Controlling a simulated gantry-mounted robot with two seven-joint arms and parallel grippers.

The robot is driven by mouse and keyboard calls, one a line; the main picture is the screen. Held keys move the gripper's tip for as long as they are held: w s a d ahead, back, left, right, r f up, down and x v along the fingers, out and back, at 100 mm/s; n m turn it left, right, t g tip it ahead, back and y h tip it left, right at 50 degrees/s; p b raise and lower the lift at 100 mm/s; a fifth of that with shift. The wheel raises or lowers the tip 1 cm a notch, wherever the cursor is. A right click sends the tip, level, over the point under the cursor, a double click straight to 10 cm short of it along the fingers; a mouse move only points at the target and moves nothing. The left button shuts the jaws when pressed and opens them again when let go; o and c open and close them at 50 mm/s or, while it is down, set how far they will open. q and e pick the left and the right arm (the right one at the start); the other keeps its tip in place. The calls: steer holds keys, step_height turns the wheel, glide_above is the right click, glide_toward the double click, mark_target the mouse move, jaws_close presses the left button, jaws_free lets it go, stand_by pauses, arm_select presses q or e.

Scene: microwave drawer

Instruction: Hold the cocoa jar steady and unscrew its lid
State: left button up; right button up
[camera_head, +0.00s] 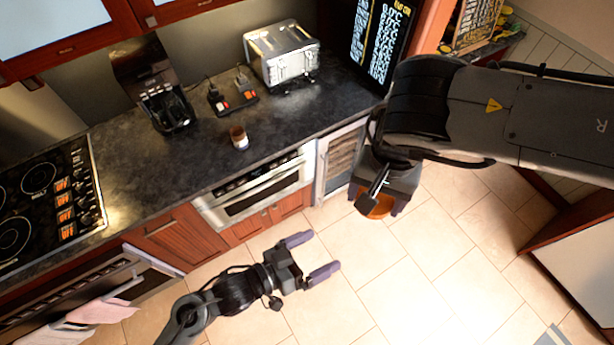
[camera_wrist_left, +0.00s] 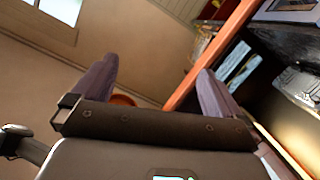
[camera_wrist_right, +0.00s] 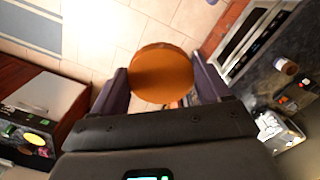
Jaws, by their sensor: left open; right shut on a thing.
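My right gripper (camera_wrist_right: 167,93) is shut on a round, orange-brown thing that looks like the cocoa jar (camera_wrist_right: 163,73). Its flat round orange face fills the gap between the fingers in the right wrist view, with a sliver of pale, coloured surface below it. The rest is hidden. In the head view the jar's orange part (camera_head: 374,205) shows below the right gripper, in the air over the floor. My left gripper (camera_head: 312,257) is open and empty, lower left of the jar and apart from it. A bit of orange (camera_wrist_left: 122,100) shows beyond its fingers in the left wrist view.
A small brown-and-white container (camera_head: 239,138) stands on the dark counter (camera_head: 190,165). A toaster (camera_head: 283,55), a coffee machine (camera_head: 165,105) and a cooktop (camera_head: 45,205) are also there. The tiled floor (camera_head: 400,285) around the grippers is clear.

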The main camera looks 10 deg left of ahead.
arm_select(q)
steer(key=s+d+r+m+g+h, duration=0.25)
steer(key=r+m+g+h, duration=0.25)
steer(key=m+g+h, duration=0.25)
steer(key=w+a+r+m+g+y, duration=0.35)
steer(key=w+a+r+m, duration=0.2)
steer(key=w+r, duration=0.55)
steer(key=d, duration=0.3)
steer(key=d+f, duration=0.1)
steer(key=d, duration=0.7)
steer(key=shift+s+d+f, duration=0.1)
steer(key=shift+d+f, duration=0.05)
steer(key=shift+f, duration=0.15)
